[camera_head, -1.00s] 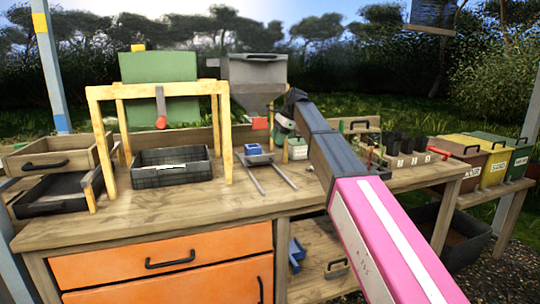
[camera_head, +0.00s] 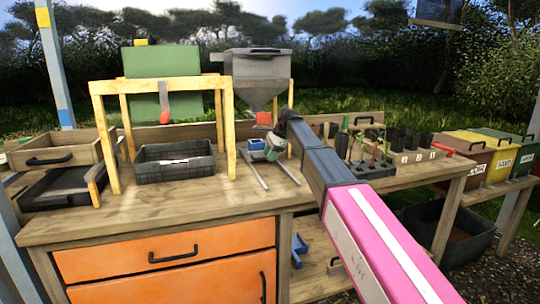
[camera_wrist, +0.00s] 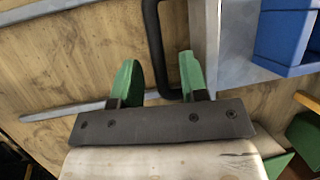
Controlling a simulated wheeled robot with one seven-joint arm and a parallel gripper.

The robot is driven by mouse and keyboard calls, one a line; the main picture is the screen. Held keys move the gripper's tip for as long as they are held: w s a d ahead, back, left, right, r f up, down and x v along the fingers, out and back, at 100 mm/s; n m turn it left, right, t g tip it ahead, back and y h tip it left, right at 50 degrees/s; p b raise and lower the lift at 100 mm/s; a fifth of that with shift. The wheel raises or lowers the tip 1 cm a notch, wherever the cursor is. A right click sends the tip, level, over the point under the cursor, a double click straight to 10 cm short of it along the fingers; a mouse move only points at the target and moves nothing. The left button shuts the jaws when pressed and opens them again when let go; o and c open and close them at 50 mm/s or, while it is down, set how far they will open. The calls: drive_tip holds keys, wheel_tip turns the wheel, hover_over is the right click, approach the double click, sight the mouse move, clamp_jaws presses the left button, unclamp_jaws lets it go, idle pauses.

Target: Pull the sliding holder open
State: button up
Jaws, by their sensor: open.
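The sliding holder is a grey plate (camera_head: 250,157) on two grey rails, below the hopper on the bench, with a small blue container (camera_head: 256,144) on it. In the wrist view the grey plate (camera_wrist: 204,40) shows beside a black bar handle (camera_wrist: 155,45), and the blue container (camera_wrist: 285,38) is at the upper right. My gripper (camera_wrist: 158,70) has green fingers that are open, one on each side of the handle in the picture. I cannot tell whether they touch it. In the head view my gripper (camera_head: 273,147) is at the holder's right side, partly hidden by my arm.
The grey hopper (camera_head: 258,68) stands above and behind the holder. A yellow wooden frame (camera_head: 160,86) and black crate (camera_head: 172,165) are to the left. Potted seedlings (camera_head: 367,150) stand to the right. The bench front (camera_head: 200,205) is clear.

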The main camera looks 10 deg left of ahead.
clamp_jaws()
drive_tip(key=s+d, duration=0.4)
drive_tip(key=s, duration=0.2)
drive_tip(key=s+d, duration=0.4)
drive_tip(key=s, duration=0.3)
drive_tip(key=s+d, duration=0.4)
drive_tip(key=s, duration=0.3)
drive_tip(key=shift+s+d, duration=0.2)
unclamp_jaws()
drive_tip(key=v, duration=1)
drive_tip(key=shift+r, duration=0.45)
